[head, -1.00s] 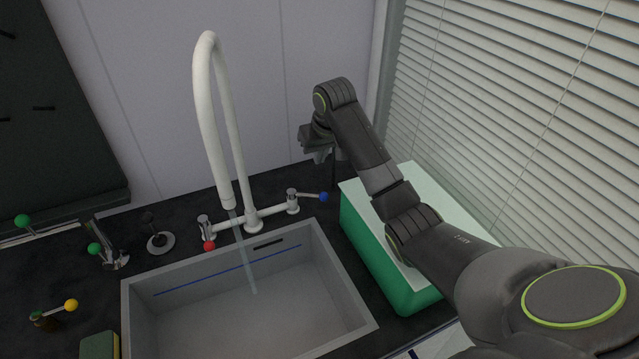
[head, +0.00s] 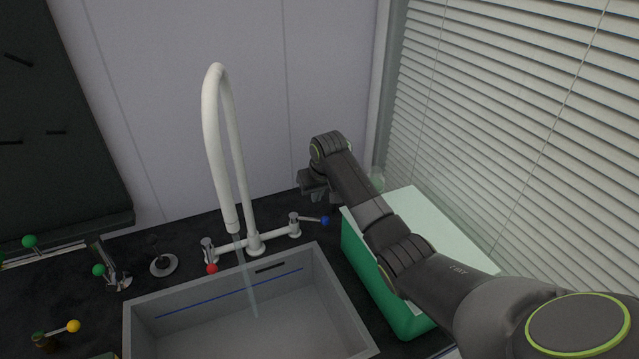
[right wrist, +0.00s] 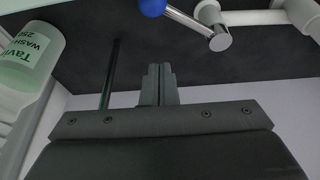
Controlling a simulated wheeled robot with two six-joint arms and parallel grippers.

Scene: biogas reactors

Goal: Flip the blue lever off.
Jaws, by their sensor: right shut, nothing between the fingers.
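The blue lever (head: 325,220) is a ball-tipped metal handle on the right valve of the white tap (head: 254,243). It points to the right, and water runs from the spout into the sink. In the right wrist view the blue ball (right wrist: 153,7) is at the top edge, with its metal rod running right to the valve. My right gripper (head: 318,190) is behind and above the lever in the head view, apart from it. Its fingers (right wrist: 159,72) are shut and empty, below the ball in the wrist picture. My left gripper is not in view.
A red-ball lever (head: 212,268) is on the tap's left valve. The grey sink (head: 335,290) lies in front. A green box (head: 360,260) with a pale top stands right of the sink under my arm. A labelled bottle (right wrist: 30,52) shows in the wrist view. Green and yellow knobs are at left.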

